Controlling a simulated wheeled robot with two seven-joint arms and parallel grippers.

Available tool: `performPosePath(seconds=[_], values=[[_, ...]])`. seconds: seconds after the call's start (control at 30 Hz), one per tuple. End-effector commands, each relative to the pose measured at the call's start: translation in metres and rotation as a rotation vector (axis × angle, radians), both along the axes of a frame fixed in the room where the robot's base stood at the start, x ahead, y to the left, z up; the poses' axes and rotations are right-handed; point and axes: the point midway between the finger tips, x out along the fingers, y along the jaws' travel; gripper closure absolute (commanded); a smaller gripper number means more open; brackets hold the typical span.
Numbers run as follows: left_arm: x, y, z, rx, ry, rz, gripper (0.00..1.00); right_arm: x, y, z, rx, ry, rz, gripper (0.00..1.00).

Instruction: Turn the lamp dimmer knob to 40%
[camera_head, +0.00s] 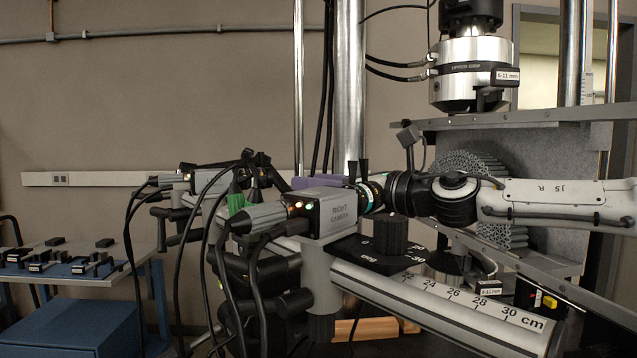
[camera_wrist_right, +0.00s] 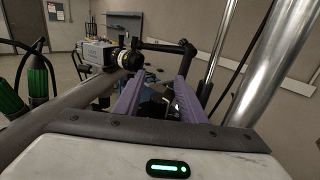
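My right arm comes in from the right in the head view. The purple fingers of my right gripper (camera_head: 318,182) show just behind the right camera, partly hidden by it. In the right wrist view the two purple fingers (camera_wrist_right: 160,88) stand apart, and I see nothing clearly held between them. A black knob (camera_head: 390,235) stands on a black plate with numbers, in front of my right wrist; it carries no readable lamp or percent label. I cannot pick out a lamp dimmer for certain. My left gripper is not in view.
The grey right camera (camera_head: 338,213) sits on a rail with a centimetre scale (camera_head: 440,300); it also shows in the wrist view (camera_wrist_right: 97,53). Cables hang at the left. A metal column (camera_head: 349,90) and the upper grip (camera_head: 468,72) stand behind. A side bench (camera_head: 80,275) is at far left.

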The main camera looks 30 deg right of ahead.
Motion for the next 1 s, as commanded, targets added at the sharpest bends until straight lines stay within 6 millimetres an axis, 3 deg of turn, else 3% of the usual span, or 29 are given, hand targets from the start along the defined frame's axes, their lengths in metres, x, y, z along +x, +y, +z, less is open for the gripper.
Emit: performPosePath(seconds=[0.2,0.4,0.43,0.67,1.0], values=[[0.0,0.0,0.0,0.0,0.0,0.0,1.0,0.0,0.0,0.0,-0.001,0.0,0.0,0.65],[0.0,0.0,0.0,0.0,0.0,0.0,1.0,0.0,0.0,0.0,-0.001,0.0,0.0,0.98],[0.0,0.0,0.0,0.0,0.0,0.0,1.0,0.0,0.0,0.0,-0.001,0.0,0.0,1.0],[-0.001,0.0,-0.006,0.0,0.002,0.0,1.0,0.0,0.0,-0.002,0.0,-0.001,0.016,1.0],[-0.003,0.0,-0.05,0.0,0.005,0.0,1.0,-0.002,0.004,-0.009,0.005,0.0,0.185,1.0]])
